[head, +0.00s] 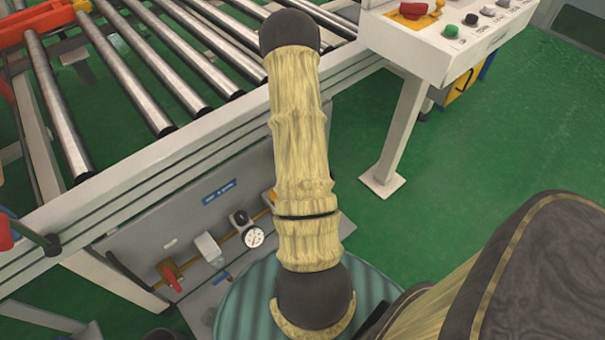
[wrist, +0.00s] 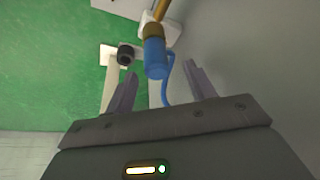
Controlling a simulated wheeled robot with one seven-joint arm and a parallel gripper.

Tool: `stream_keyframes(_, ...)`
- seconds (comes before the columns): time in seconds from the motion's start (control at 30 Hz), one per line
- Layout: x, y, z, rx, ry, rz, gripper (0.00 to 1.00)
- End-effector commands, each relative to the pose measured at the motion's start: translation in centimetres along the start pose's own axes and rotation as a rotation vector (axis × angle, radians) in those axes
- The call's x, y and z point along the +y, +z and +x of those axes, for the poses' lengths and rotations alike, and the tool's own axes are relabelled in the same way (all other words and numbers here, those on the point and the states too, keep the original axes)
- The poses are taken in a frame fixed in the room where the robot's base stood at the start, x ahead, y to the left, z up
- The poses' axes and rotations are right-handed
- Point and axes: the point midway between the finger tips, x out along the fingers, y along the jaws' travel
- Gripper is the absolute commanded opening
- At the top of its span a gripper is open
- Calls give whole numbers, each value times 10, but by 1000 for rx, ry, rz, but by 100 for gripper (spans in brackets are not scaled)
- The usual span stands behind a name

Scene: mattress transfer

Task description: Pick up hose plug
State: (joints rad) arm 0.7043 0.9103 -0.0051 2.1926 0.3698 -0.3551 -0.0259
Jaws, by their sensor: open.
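The blue hose plug (wrist: 154,58) is in the wrist view, hanging from a brass fitting (wrist: 155,31), with a thin blue loop curving down its right side. My gripper (wrist: 160,71) is open. Its two dark fingers stand to the left and right of the plug in the picture, with gaps visible on both sides. I cannot tell from this view how deep the plug lies between them. In the head view a small blue piece (head: 222,278) shows low on the panel, probably the same plug; my gripper is hidden there behind my arm.
A grey panel (head: 128,255) under the roller conveyor (head: 150,75) carries a pressure gauge (head: 253,236) and a red-handled valve (head: 172,279). A black round part (wrist: 125,55) lies left of the plug. A white control desk (head: 440,35) stands at upper right. Green floor is clear at right.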

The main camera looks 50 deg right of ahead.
Motion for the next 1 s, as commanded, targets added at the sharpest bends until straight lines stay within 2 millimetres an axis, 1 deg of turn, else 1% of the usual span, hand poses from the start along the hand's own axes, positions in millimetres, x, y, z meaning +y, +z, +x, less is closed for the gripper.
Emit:
stream_keyframes(0.07, 0, 0, 0, 0, 0, 0, 55)
stream_keyframes(0.17, 1, 1, 6, -1, 1, 0, 55)
stream_keyframes(0.4, 5, 1, 42, -1, 1, 1, 55)
stream_keyframes(0.5, 5, 0, 51, 0, 0, 0, 55)
stream_keyframes(1.0, 5, 0, 52, 0, 0, 0, 55)
